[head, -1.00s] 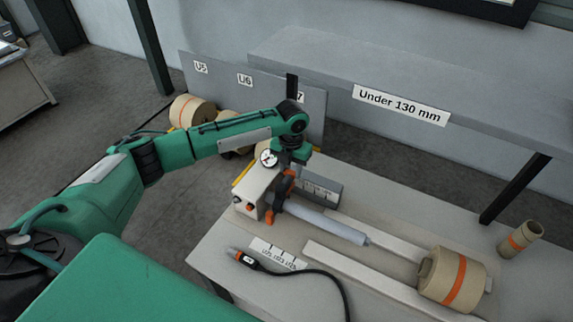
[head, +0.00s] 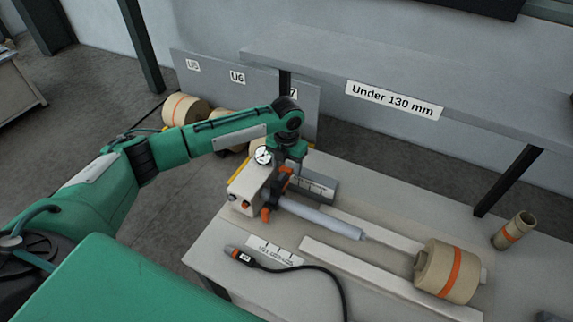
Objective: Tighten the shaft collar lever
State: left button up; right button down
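A grey shaft (head: 325,219) lies across the bench, leaving a pale box-shaped stand (head: 247,188) with a round gauge (head: 263,156) above it. A dark collar with orange parts (head: 286,171) sits around the shaft's left end, close to the stand. An orange knob-like end (head: 265,214) shows below the collar. I cannot tell clearly which orange part is the lever. My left gripper (head: 291,163) points down at the upper side of the collar, by the upper orange part. Its fingertips are mostly hidden, so its opening and any contact are unclear. My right gripper is not in view.
A small roll (head: 514,230) stands behind. A cabled tool (head: 242,256) lies in front of the stand. A grey shelf (head: 400,75) overhangs the bench's back.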

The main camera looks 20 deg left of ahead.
aim_at(286, 169)
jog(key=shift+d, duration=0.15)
pick_arm(q)
jog(key=shift+r, duration=0.25)
notch_tip(286, 169, up, 6)
jog(key=b, duration=0.2)
jog(key=shift+b, duration=0.3)
jog(key=shift+r, duration=0.5)
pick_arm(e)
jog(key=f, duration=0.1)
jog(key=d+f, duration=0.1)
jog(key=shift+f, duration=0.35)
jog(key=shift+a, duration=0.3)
pick_arm(q)
jog(key=shift+s+f, duration=0.1)
jog(key=shift+s, duration=0.05)
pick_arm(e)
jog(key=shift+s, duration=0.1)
